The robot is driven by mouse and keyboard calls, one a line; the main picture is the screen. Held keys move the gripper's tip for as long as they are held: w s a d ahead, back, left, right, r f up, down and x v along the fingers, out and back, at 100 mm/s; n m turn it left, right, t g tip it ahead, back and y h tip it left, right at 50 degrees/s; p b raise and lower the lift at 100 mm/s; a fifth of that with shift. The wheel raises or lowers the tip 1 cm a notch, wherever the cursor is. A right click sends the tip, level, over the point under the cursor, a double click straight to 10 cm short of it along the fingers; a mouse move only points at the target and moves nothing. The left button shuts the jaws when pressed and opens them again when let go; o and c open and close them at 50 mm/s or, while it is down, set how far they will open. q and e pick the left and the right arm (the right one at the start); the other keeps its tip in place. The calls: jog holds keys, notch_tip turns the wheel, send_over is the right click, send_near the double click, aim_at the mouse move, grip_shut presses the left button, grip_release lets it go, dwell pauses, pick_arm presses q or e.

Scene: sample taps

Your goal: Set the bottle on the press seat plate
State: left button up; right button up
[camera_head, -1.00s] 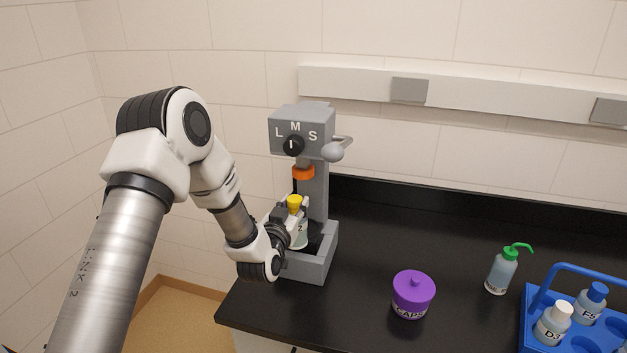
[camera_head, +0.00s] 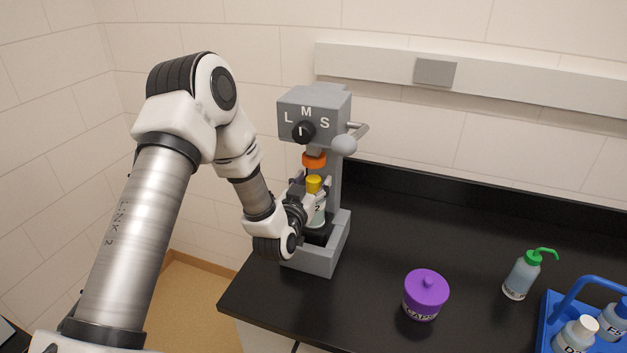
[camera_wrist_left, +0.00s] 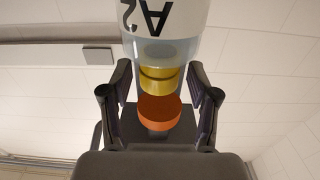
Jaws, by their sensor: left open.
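The bottle (camera_head: 319,214), pale with a yellow cap, stands upright in the grey press (camera_head: 318,105), below its orange head (camera_head: 314,160). Its base appears to be on or just above the dark seat plate (camera_head: 317,238); the contact is hard to see. My left gripper (camera_head: 312,199) is open, with its fingers around the bottle's upper part. In the left wrist view the bottle (camera_wrist_left: 165,35) shows an upside-down label reading A2, and the open gripper's (camera_wrist_left: 160,75) fingers stand on either side of it with gaps. My right gripper is out of view.
A purple lidded jar (camera_head: 426,295) stands on the black bench to the right. Beyond it are a green-topped wash bottle (camera_head: 522,275) and a blue rack (camera_head: 551,310) holding bottles. The bench between press and jar is clear. A lever (camera_head: 345,144) sticks out from the press's right side.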

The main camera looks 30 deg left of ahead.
pick_arm(q)
jog(key=shift+w+a+f, duration=0.25)
jog(key=shift+w+f, duration=0.15)
jog(key=shift+w, duration=0.15)
jog(key=shift+w+f, duration=0.1)
jog(key=shift+f, duration=0.1)
jog(key=b+v, duration=0.3)
jog(key=v, duration=0.9)
jog(key=shift+r, duration=0.3)
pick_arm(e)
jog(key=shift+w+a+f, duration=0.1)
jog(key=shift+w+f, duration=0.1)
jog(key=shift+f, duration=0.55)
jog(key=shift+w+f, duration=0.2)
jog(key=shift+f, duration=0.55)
